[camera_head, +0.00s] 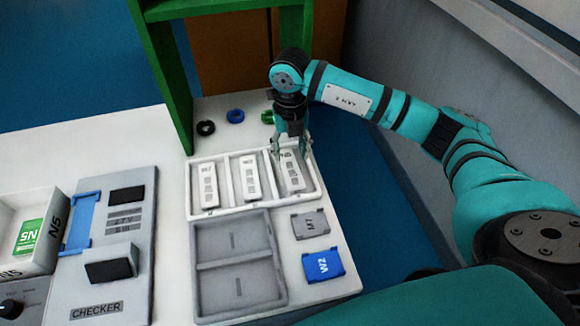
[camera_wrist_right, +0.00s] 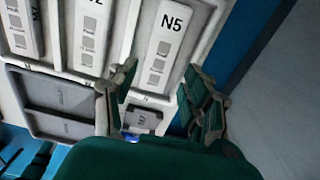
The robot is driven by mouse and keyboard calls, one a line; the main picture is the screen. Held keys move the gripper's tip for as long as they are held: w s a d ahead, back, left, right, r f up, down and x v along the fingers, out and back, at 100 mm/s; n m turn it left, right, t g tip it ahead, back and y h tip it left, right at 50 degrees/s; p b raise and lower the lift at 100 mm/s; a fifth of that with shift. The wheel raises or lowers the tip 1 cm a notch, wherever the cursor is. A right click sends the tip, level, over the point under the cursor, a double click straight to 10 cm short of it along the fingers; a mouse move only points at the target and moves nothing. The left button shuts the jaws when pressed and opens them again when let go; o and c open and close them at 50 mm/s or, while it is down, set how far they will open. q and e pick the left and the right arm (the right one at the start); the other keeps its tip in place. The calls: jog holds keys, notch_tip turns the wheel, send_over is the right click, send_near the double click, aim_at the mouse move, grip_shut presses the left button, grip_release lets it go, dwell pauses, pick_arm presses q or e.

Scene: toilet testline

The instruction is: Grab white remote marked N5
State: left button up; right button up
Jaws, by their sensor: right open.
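The white remote marked N5 (camera_head: 292,173) lies in the right compartment of the white three-part tray (camera_head: 238,212). In the right wrist view the N5 remote (camera_wrist_right: 163,45) shows its label upright. My right gripper (camera_head: 291,150) is over the top end of this remote, with its fingers pointing down. In the right wrist view the open fingers (camera_wrist_right: 160,92) appear on either side of the remote's lower part, with nothing held. Contact cannot be told. My left gripper is not in view.
Two other white remotes (camera_head: 208,185) (camera_head: 251,178) lie in the tray's other compartments. A grey two-part tray (camera_head: 238,262), a grey block (camera_head: 310,224) and a blue block (camera_head: 322,265) lie in front. A green frame (camera_head: 180,90) stands behind at left; a checker (camera_head: 112,245) sits left.

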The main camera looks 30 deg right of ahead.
aim_at(292, 172)
jog(key=f, duration=0.2)
jog(key=shift+s+f+p, duration=0.3)
jog(key=shift+f+p, duration=0.1)
jog(key=f, duration=0.3)
jog(key=shift+s+f+p, duration=0.25)
jog(key=shift+f+p, duration=0.05)
jog(key=shift+p, duration=0.1)
jog(key=shift+f, duration=0.3)
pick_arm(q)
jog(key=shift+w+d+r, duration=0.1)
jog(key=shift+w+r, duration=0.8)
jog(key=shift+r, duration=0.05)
pick_arm(e)
jog(key=c, duration=0.9)
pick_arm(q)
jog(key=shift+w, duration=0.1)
pick_arm(e)
jog(key=shift+o, duration=0.2)
jog(key=shift+r, duration=0.15)
